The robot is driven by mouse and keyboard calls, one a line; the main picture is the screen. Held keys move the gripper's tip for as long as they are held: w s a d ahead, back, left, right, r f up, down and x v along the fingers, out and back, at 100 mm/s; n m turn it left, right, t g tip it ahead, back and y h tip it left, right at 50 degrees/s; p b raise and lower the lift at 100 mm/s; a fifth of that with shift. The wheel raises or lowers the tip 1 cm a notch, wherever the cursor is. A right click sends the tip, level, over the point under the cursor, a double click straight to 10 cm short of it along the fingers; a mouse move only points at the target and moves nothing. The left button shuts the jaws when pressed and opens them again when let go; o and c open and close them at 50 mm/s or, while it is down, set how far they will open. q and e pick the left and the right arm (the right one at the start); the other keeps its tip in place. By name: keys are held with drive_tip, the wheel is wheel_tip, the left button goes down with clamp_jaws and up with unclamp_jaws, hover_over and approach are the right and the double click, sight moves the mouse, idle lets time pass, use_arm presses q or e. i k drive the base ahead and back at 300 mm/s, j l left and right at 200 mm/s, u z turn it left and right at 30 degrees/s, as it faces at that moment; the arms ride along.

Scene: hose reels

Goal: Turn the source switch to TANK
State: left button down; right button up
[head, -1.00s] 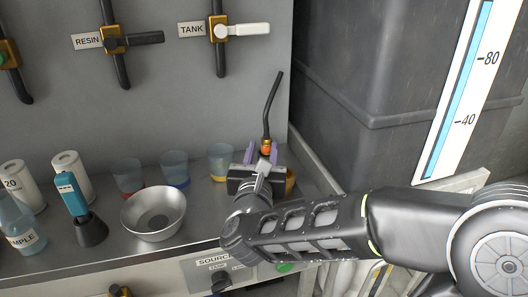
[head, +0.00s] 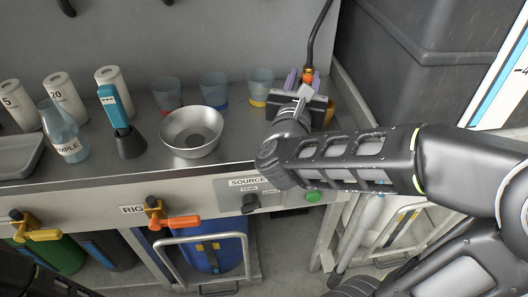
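A green button (head: 313,196) is right of the switch. An orange-handled valve (head: 174,220) and a blue drum (head: 215,252) are left and below. A metal bowl (head: 191,132), a sample bottle (head: 63,132) and cups stand on the counter. Space before the switch looks clear.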

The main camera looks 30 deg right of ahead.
sight(250, 204)
drive_tip(key=k+j, duration=0.35)
drive_tip(key=j, duration=0.15)
drive_tip(key=k+j, duration=0.4)
drive_tip(key=j, duration=0.1)
